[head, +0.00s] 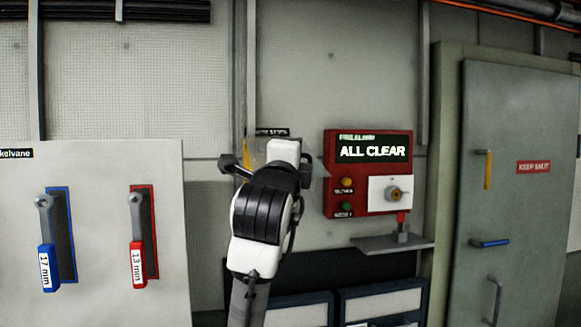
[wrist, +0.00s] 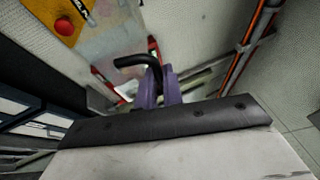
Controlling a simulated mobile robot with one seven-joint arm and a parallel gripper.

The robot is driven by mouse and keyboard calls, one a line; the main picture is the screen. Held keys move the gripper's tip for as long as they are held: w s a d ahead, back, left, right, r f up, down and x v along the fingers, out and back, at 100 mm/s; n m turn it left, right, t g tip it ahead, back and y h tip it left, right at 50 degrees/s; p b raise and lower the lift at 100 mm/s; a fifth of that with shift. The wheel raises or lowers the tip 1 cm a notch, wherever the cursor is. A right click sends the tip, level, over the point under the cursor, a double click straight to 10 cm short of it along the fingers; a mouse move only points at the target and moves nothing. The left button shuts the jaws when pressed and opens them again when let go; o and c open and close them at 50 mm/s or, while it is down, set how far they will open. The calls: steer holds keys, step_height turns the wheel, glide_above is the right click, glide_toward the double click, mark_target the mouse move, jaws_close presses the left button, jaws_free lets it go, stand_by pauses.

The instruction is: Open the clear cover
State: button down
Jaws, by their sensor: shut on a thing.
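My gripper (wrist: 158,88) shows purple fingers in the wrist view, closed around a black bent handle (wrist: 138,62). The handle is at the near edge of a see-through, brownish panel that appears to be the clear cover (wrist: 112,45). Red bits show at the panel's edges. To its left is a yellow box face with a red button (wrist: 65,26). In the head view my arm hides most of the box; only a yellow edge (head: 246,151) shows under a black label (head: 272,132). The fingers are hidden there, and how far the cover is swung is unclear.
A red panel reading ALL CLEAR (head: 367,174) is on the wall right of my arm, with a small grey shelf (head: 393,244) below. A cabinet with blue and red wrench handles (head: 136,265) stands left. A grey door (head: 520,210) is at far right.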

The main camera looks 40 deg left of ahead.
steer(key=shift+s+r+n+g+h+p, duration=0.2)
steer(key=shift+r+g+p, duration=0.3)
steer(key=shift+r, duration=0.7)
steer(key=shift+w+r+n+g+h+p, duration=0.1)
steer(key=shift+r+n+g+p, duration=0.4)
steer(key=shift+r, duration=0.7)
steer(key=c, duration=1.5)
jaws_free()
steer(key=shift+c, duration=0.2)
steer(key=shift+d, duration=0.1)
steer(key=b+v, duration=0.6)
steer(key=v, duration=0.7)
steer(key=shift+s, duration=0.35)
steer(key=shift+d, duration=0.15)
